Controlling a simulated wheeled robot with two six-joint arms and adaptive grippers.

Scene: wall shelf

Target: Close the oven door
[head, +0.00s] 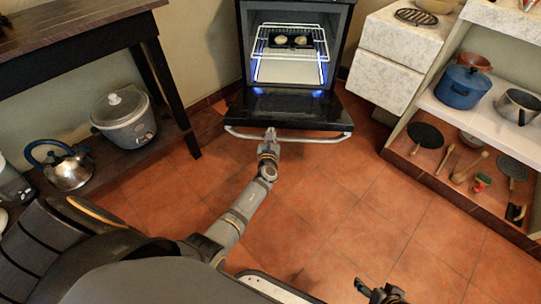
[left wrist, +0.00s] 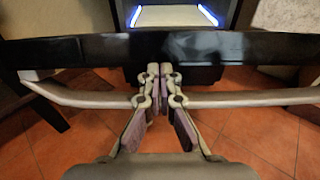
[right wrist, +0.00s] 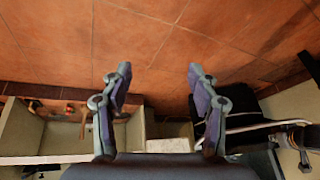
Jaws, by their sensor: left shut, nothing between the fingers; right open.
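The oven (head: 244,50) stands at the back centre, lit blue inside. Its black door (head: 288,108) is folded down, open, with a curved metal handle bar (head: 322,139) along its front edge. My left gripper (head: 270,133) is shut and empty at the middle of the handle. In the left wrist view, the closed fingers (left wrist: 160,72) overlap the handle bar (left wrist: 245,99) and point at the door's edge (left wrist: 235,45); whether they touch is unclear. My right gripper (head: 385,292) is low at the front, far from the door. Its fingers (right wrist: 160,85) are apart and empty.
A wire rack (head: 313,36) inside the oven holds a dark tray (head: 293,41). A dark table with a slow cooker (head: 124,118) and kettle (head: 62,167) on its lower shelf stands left. White cabinets (head: 388,70) and a shelf with pots (head: 462,88) stand right. Tiled floor between is clear.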

